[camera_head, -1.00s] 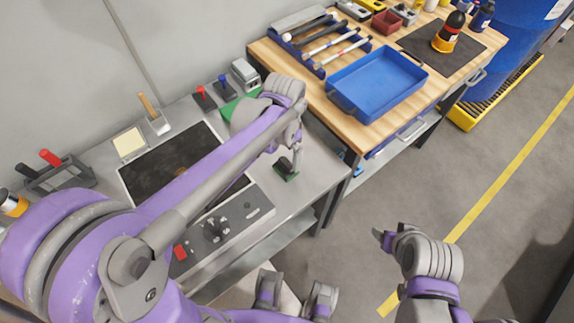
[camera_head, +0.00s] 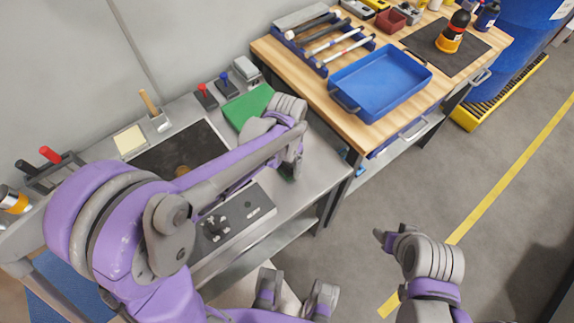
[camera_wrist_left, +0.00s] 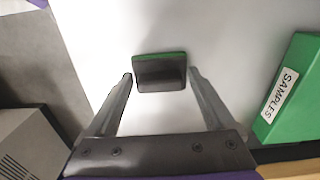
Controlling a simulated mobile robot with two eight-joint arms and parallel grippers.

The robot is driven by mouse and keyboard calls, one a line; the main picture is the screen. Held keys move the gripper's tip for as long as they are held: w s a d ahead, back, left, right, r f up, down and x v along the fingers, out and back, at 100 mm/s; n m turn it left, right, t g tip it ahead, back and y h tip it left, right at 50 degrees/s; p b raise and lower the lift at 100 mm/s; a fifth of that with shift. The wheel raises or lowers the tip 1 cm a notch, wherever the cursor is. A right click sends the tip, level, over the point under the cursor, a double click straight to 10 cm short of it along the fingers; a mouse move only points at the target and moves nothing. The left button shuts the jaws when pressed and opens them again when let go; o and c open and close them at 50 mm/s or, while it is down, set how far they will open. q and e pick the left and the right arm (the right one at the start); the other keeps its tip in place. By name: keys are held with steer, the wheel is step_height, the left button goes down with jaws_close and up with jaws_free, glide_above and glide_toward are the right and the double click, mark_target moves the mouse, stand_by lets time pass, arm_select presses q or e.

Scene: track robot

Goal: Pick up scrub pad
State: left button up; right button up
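The scrub pad (camera_wrist_left: 160,72), a dark grey block with a green edge, lies on the pale metal bench. In the left wrist view it sits between and just beyond the tips of my left gripper (camera_wrist_left: 161,77), which is open with a finger on each side. I see no contact with it. In the head view my left gripper (camera_head: 291,167) is over the pad (camera_head: 287,174), and the wrist hides most of both.
A green box (camera_wrist_left: 288,90) labelled SAMPLES lies to the right in the left wrist view, and a grey box (camera_wrist_left: 35,145) to the left. A grey control panel (camera_head: 235,215) is on the bench. A wooden workbench with a blue tray (camera_head: 378,84) stands beside it.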

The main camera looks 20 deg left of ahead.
arm_select(q)
steer(key=c, duration=0.5)
steer(key=shift+r, duration=0.1)
step_height(320, 180, up, 10)
steer(key=shift+f+p, duration=0.1)
steer(key=shift+p, duration=0.45)
